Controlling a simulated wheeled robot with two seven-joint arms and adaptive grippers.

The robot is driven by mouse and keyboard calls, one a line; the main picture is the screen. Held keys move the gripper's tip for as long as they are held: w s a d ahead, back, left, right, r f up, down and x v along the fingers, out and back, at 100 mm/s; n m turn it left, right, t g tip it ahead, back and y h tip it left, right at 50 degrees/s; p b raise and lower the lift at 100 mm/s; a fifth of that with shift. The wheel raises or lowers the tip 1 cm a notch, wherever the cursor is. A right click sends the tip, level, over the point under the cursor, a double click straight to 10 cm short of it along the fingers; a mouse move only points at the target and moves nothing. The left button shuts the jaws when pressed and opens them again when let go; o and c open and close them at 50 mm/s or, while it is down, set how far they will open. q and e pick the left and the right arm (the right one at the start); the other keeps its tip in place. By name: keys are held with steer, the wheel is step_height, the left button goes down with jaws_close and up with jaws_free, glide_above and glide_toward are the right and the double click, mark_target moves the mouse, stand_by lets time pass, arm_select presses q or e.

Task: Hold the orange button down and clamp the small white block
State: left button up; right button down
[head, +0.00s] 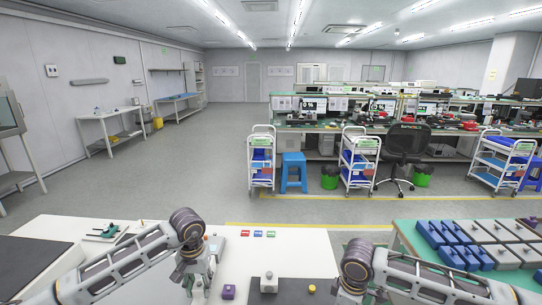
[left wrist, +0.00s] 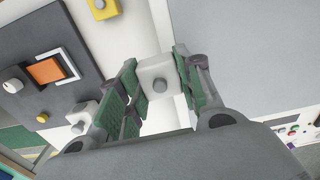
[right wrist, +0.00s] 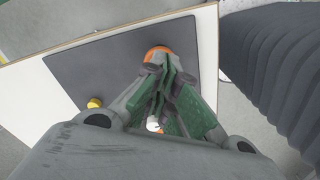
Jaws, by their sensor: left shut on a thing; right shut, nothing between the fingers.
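A small white block (left wrist: 157,76) with a grey round knob is between the green finger pads of my left gripper (left wrist: 160,82), which is shut on it. In the head view my left gripper (head: 197,288) points down over the white table. An orange square button (left wrist: 47,70) sits on a dark plate in the left wrist view. In the right wrist view my right gripper (right wrist: 163,72) is shut and empty, its tips over an orange part (right wrist: 157,52) that they partly hide. I cannot tell whether that part is pressed down. The right fingertips are unclear in the head view.
The dark plate (head: 288,294) also carries a yellow knob (head: 312,289) and a white knobbed piece (head: 268,283). A purple block (head: 228,292) stands left of it. Several blue and grey boxes (head: 455,244) fill the right table. The white table's middle is fairly clear.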

arm_select(q)
steer(key=shift+w+r, duration=0.25)
steer(key=shift+r, duration=0.05)
steer(key=d+r+m, duration=0.2)
steer(key=d+r, duration=0.2)
steer(key=d, duration=0.8)
steer(key=s+d+f+n, duration=0.1)
steer(key=s+d+f, duration=0.2)
steer(key=d+f, duration=0.2)
steer(key=d, duration=0.3)
steer(key=shift+s+d, duration=0.15)
steer(key=shift+d, duration=0.2)
steer(key=shift+n, duration=0.3)
